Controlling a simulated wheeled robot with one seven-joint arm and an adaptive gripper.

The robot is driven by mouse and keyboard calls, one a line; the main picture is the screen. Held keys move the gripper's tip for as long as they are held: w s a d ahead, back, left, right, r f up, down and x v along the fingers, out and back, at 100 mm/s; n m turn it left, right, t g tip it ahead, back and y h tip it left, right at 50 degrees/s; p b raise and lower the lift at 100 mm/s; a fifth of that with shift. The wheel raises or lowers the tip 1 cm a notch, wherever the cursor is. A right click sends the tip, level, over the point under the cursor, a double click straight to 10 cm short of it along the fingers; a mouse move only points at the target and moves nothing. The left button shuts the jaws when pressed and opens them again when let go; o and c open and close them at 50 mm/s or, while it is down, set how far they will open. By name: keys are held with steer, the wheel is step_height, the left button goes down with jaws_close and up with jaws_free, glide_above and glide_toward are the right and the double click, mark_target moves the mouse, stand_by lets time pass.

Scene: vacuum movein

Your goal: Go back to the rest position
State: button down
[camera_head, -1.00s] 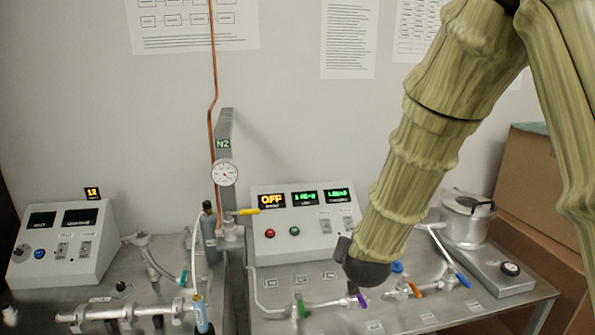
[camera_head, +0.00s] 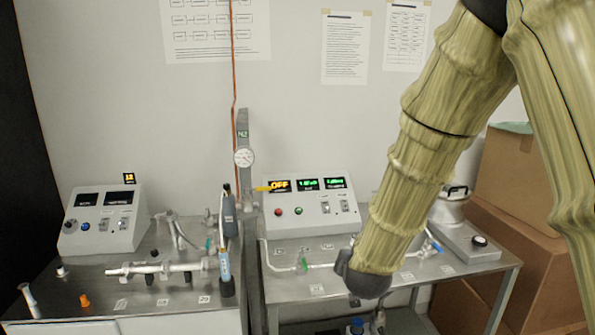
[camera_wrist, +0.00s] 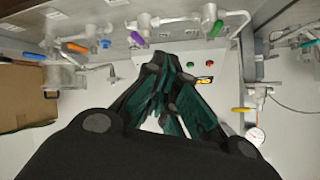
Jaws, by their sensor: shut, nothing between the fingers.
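My gripper (camera_wrist: 190,78) shows in the wrist view as dark fingers with green pads, closed together at the tips and holding nothing. In the head view my arm comes down from the upper right, and its dark end hangs in front of the right bench; the fingers are hidden there. The wrist view is upside down relative to the head view. In it, the glass manifold with coloured valve handles, such as a purple one (camera_wrist: 137,38), lies above the gripper, apart from the fingers as far as I can tell.
The right bench (camera_head: 400,277) carries a control box (camera_head: 305,218) reading OFF and a metal pot (camera_head: 449,210). Cardboard boxes (camera_head: 515,190) stand at the right.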

steer(key=s+d+f+n+g, duration=0.1)
steer(key=s+d+f+g, duration=0.1)
steer(key=s+f, duration=0.5)
steer(key=s+d+f+g, duration=0.2)
steer(key=s+f, duration=0.1)
steer(key=f, duration=0.8)
steer(key=s+d+f+n+g, duration=0.1)
steer(key=s+d+f, duration=0.1)
steer(key=s+f, duration=0.45)
steer(key=s+d+f+g, duration=0.1)
steer(key=s+f+g, duration=0.1)
steer(key=s+f, duration=0.4)
steer(key=s+d+f+n+g, duration=0.1)
steer(key=s+f, duration=0.5)
steer(key=s, duration=0.6)
steer(key=s+d+f+g, duration=0.2)
steer(key=s+f, duration=0.4)
steer(key=s, duration=0.3)
steer(key=shift+s+f+n+g, duration=0.2)
steer(key=shift+s+n+g, duration=0.1)
steer(key=shift+g, duration=0.6)
steer(key=shift+w, duration=0.15)
